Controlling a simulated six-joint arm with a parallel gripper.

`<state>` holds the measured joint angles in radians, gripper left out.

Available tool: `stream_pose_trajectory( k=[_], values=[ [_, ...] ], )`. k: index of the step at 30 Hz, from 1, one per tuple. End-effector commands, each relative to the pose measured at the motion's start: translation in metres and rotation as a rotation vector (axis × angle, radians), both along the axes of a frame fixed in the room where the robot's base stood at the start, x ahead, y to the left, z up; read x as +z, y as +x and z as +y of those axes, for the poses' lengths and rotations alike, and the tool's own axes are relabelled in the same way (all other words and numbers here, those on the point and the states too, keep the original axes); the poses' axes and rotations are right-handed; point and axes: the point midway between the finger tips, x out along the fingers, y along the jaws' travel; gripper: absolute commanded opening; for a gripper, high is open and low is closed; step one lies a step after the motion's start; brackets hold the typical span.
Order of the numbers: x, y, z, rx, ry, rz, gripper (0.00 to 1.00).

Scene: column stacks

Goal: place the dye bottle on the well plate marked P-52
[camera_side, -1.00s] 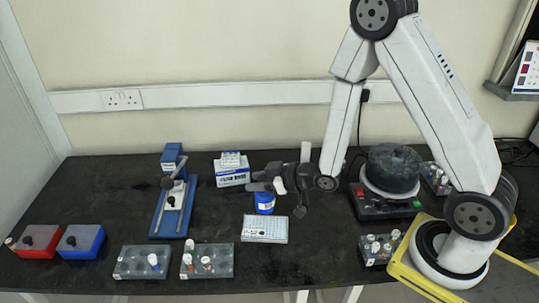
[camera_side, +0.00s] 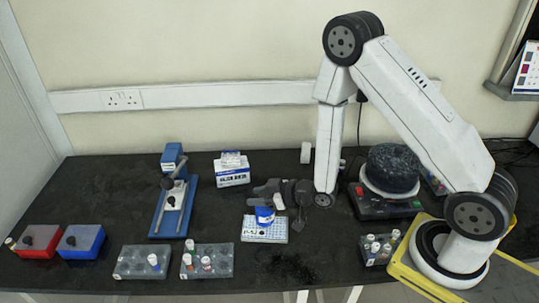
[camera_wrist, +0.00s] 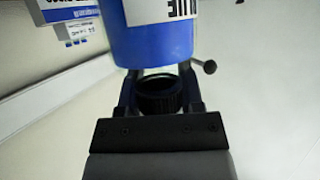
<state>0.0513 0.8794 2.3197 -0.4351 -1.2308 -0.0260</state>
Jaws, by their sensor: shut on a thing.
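The dye bottle (camera_side: 265,215) is blue with a white label. In the wrist view the bottle (camera_wrist: 150,45) fills the top middle, and part of the word BLUE shows on its label. My gripper (camera_side: 263,200) is shut on it, with the fingers (camera_wrist: 160,85) on either side of a dark ring that looks like its cap or neck. The white well plate (camera_side: 262,236) lies on the bench, with dark lettering at its left end that is hard to read. The bottle's lower end overlaps the plate's rear part in the side view; I cannot tell whether they touch.
Blue-and-white boxes (camera_side: 232,175) stand behind the plate. Racks with vials (camera_side: 210,268) and a blue stand (camera_side: 168,222) are to the left. A mixer with a dark round top (camera_side: 393,170) is to the right.

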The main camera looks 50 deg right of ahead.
Motion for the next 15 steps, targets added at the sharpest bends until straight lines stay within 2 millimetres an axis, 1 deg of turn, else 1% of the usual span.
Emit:
stream_pose_trajectory(
  k=[3,6,15],
  values=[
    [-0.0098,-0.0003,0.0,0.0,0.0,0.001,0.0],
    [-0.0132,0.0001,-0.0001,-0.001,-0.001,-0.001,0.0],
    [-0.014,-0.0001,0.0,0.0,0.0,-0.001,0.0]
  ],
)
